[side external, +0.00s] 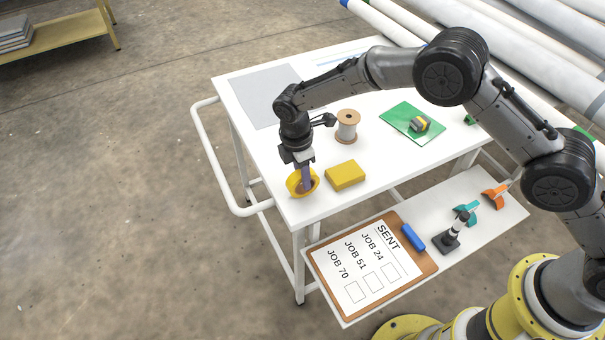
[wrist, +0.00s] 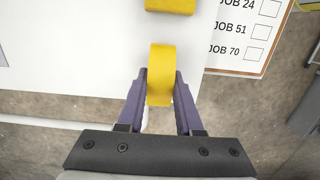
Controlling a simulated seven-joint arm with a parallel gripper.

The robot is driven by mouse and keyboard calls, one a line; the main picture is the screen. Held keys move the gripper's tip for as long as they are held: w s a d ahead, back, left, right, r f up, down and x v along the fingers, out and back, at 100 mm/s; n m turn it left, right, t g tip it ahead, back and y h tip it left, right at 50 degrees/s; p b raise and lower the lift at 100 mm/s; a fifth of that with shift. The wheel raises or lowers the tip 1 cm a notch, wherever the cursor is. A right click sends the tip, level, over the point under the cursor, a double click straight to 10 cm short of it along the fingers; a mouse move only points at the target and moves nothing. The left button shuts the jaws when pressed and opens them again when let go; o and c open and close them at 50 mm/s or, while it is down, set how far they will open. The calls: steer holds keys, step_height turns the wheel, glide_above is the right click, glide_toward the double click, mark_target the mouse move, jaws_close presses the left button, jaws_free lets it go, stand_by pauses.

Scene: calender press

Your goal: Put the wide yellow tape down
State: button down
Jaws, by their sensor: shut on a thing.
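The wide yellow tape (side external: 301,183) is a yellow ring with a brown core, near the left front corner of the white cart top (side external: 300,205). My gripper (side external: 306,180) points down and is shut on it. In the wrist view the tape (wrist: 160,75) sits between the two purple fingers of my gripper (wrist: 161,95), with its broad band facing the camera. The tape is over the edge region of the cart top in the wrist view. I cannot tell whether its underside touches the surface.
A yellow block (side external: 345,175) lies just right of the tape. A spool (side external: 347,127) stands behind it. A grey sheet (side external: 262,97) lies at the back left, and a green mat (side external: 412,123) lies to the right. A clipboard (side external: 372,262) rests on the lower shelf.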

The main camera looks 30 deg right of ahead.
mark_target(298, 174)
steer(key=c, duration=0.6)
jaws_free()
steer(key=shift+f, duration=0.1)
steer(key=r, duration=0.8)
steer(key=a+r, duration=0.1)
steer(key=r, duration=0.3)
steer(key=shift+a+r, duration=0.1)
steer(key=shift+r, duration=0.05)
